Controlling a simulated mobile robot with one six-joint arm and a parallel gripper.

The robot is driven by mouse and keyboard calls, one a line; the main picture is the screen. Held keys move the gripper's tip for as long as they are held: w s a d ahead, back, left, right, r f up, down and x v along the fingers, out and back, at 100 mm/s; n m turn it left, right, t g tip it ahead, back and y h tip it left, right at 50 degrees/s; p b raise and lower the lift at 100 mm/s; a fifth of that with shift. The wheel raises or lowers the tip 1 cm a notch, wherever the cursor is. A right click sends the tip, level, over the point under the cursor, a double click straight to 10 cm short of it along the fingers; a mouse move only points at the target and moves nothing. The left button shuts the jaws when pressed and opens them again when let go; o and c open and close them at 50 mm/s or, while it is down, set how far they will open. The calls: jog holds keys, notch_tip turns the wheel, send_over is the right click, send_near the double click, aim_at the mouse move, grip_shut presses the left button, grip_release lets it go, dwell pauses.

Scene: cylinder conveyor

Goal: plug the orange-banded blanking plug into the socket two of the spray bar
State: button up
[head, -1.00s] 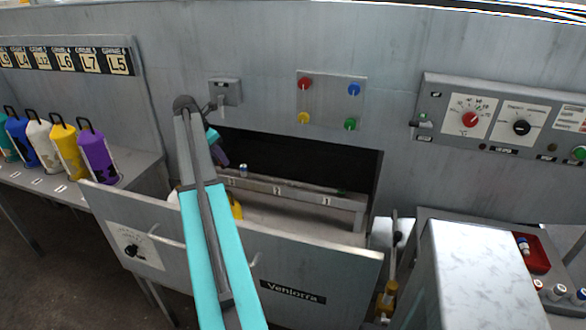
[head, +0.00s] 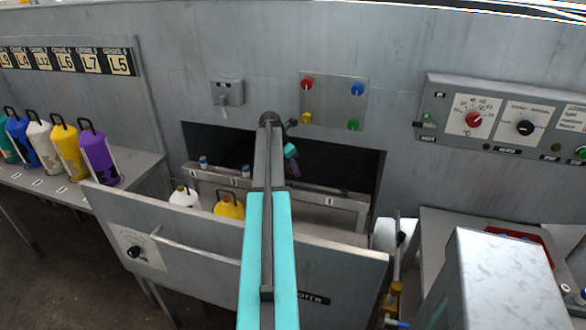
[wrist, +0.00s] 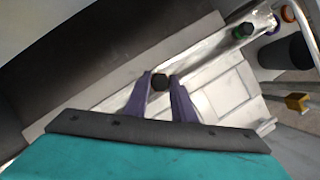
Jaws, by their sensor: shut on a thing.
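The spray bar (head: 310,187) runs across the opening behind the front panel; labels 3 and 1 show, while the middle stretch is behind my arm. My gripper (head: 293,172) hangs over the bar, between those labels. In the wrist view my gripper (wrist: 160,84) has its purple fingers shut on a dark round-ended piece (wrist: 160,81), which I take for the blanking plug. No orange band shows on it, and its lower part is hidden. The bar (wrist: 200,58) lies under the fingertips; I cannot tell whether the piece touches it.
Two blue-topped plugs (head: 204,163) (head: 246,171) stand on the bar's left part. White (head: 184,197) and yellow (head: 229,207) bottles stand behind the front panel (head: 200,262). A red tray (head: 528,236) sits at right.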

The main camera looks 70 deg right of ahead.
jog(key=shift+w+a+r+p, duration=0.1)
jog(key=shift+w+r+p, duration=0.1)
jog(key=shift+p, duration=0.2)
jog(key=shift+f, duration=1.25)
jog(key=shift+p, duration=0.6)
dwell(1.8)
jog(key=shift+f, duration=1.35)
dwell(0.7)
jog(key=o, duration=1.1)
jog(key=shift+o, duration=0.2)
jog(key=shift+r, duration=0.1)
jog(key=b+v, duration=0.3)
jog(key=v, duration=1)
jog(key=shift+a+r, duration=0.15)
jog(key=shift+r, duration=0.1)
